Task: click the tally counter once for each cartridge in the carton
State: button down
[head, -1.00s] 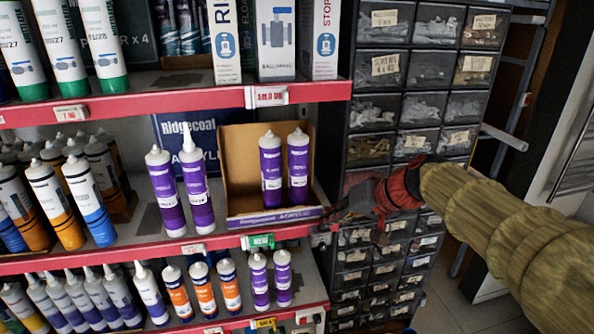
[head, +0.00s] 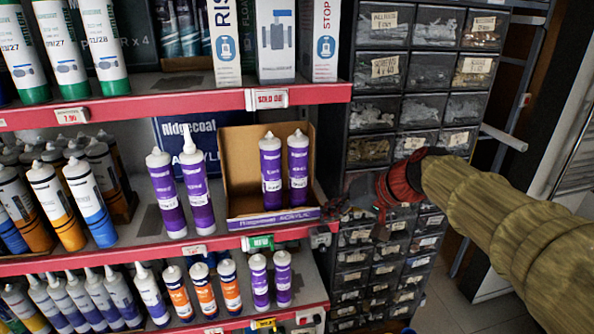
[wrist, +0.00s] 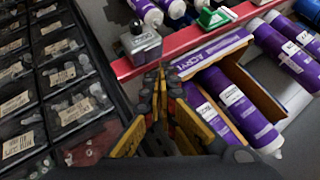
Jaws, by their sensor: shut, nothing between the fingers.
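The carton (head: 240,150) is an open brown box with a purple front lip on the middle shelf. Two purple cartridges, one left (head: 270,170) and one right (head: 298,166), stand in it. The wrist view also shows the carton (wrist: 262,88) with purple cartridges inside. A small grey device, seemingly the tally counter (wrist: 140,42), sits at the red shelf edge beside the carton's corner; it is small in the head view (head: 320,238). Its display is unreadable. My gripper (wrist: 160,77) is shut and empty, its tips apart from the counter in the picture. In the head view my gripper (head: 338,207) is partly blurred against the drawers.
Two more purple cartridges (head: 181,192) stand outside the carton, to its left. A green tag (head: 258,243) hangs on the shelf edge near the counter. A black drawer cabinet (head: 400,110) stands close on the right. More cartridges fill the lower shelf.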

notch_tip(320, 180, up, 6)
jog(key=shift+p, duration=1.2)
jog(key=m+g+h+b, duration=0.1)
jog(key=m+h, duration=0.1)
send_near(330, 233)
notch_tip(330, 233, down, 5)
jog(key=s, duration=0.1)
jog(key=s+d+f+h+b, duration=0.2)
jog(key=s+d+f+b, duration=0.3)
jog(key=s+f+b, duration=0.6)
jog(key=s+d+f+t+h+b, duration=0.1)
jog(key=s+d+f+h+b, duration=0.2)
jog(key=s+f+b, duration=0.7)
notch_tip(330, 233, down, 6)
jog(key=s+d, duration=0.2)
jog(key=shift+s+d+r+n+b, duration=0.2)
jog(key=shift+s+n+b, duration=0.1)
jog(key=shift+b, duration=0.1)
jog(key=shift+r, duration=0.1)
dwell(0.5)
